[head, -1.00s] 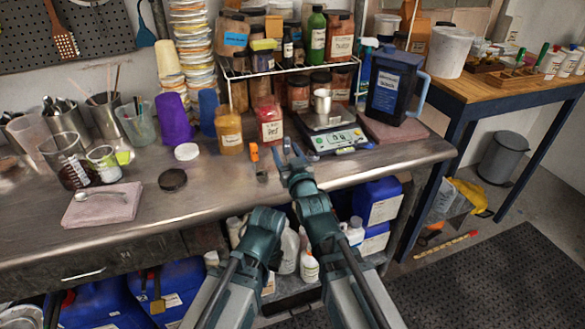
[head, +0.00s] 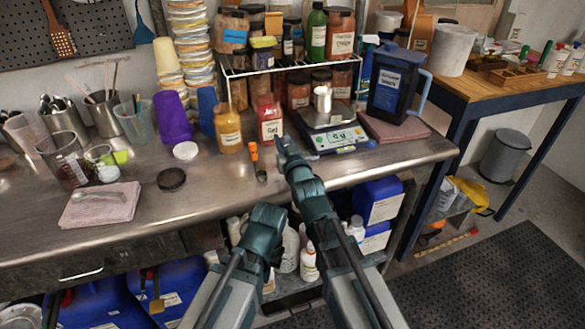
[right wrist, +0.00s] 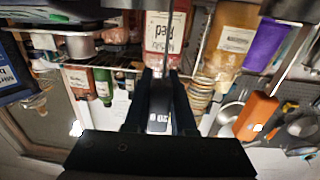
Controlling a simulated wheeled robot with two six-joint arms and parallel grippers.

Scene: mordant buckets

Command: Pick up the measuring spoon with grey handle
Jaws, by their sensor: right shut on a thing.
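My right gripper (head: 283,146) is over the front part of the steel bench, just before the red jar. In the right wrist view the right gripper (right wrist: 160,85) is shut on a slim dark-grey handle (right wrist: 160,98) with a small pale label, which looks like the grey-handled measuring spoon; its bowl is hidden. An orange-handled tool (head: 255,160) lies on the bench just left of this gripper, and it also shows in the right wrist view (right wrist: 257,115). My left gripper (head: 265,216) is low before the bench edge; its fingers cannot be made out.
The red jar (head: 270,124) and an orange jar (head: 228,130) stand close behind the right gripper. A scale (head: 333,137) with a metal cup is to the right. A black lid (head: 171,179) and a folded pink cloth (head: 120,211) lie left; bare bench lies between.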

